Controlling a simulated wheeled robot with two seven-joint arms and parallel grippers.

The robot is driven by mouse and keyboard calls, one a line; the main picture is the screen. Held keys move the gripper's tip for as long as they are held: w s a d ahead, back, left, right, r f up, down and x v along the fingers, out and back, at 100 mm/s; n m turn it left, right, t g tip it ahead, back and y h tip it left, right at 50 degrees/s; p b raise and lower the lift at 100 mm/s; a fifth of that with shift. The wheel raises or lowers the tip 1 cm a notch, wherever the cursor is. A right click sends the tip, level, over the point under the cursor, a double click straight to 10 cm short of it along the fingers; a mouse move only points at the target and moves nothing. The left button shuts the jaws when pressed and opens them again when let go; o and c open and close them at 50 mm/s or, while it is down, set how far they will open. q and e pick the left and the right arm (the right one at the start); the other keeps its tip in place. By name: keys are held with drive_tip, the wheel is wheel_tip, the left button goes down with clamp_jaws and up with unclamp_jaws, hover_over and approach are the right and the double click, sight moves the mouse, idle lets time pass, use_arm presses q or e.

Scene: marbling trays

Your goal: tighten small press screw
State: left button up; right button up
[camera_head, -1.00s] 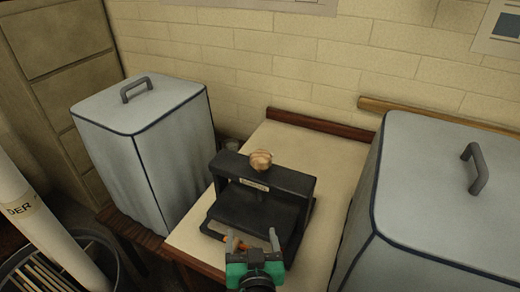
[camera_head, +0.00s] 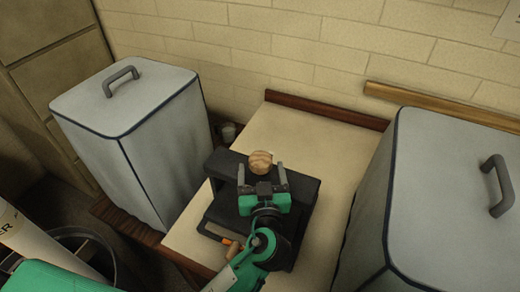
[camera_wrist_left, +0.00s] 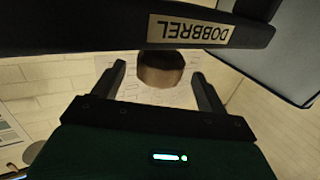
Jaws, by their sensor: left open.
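The small press (camera_head: 305,192) is a black frame with a crossbeam, standing on the pale tabletop. Its screw has a round wooden knob (camera_head: 260,161) on top of the crossbeam. My left gripper (camera_head: 261,169) is open in front of the knob, one finger towards each side. In the left wrist view the knob (camera_wrist_left: 160,70) shows between the two spread fingers, with gaps on both sides. The crossbeam's label (camera_wrist_left: 191,29) appears upside down there. My left gripper and arm hide much of the press's front in the head view. My right gripper is not in view.
Grey covered boxes with handles stand left (camera_head: 150,150) and right (camera_head: 430,200) of the pale table (camera_head: 335,150). A brick wall (camera_head: 300,50) is behind. An orange item (camera_head: 226,241) lies at the press's front left. Bare tabletop shows behind and right of the press.

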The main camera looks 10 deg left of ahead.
sight(260, 157)
use_arm(q)
drive_tip(key=p+x, duration=0.1)
drive_tip(key=x, duration=0.3)
drive_tip(key=shift+w+r, duration=0.15)
drive_tip(key=shift+w+a, duration=0.1)
drive_tip(key=shift+w, duration=0.2)
drive_tip(key=shift+w+a, duration=0.1)
drive_tip(key=shift+w, duration=0.15)
drive_tip(key=c, duration=1)
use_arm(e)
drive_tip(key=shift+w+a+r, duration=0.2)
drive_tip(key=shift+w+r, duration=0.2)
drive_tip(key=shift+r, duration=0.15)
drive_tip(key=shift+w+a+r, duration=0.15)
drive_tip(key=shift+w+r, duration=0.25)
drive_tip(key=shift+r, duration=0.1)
use_arm(q)
drive_tip(key=shift+m+h, duration=0.4)
drive_tip(key=shift+h, duration=0.2)
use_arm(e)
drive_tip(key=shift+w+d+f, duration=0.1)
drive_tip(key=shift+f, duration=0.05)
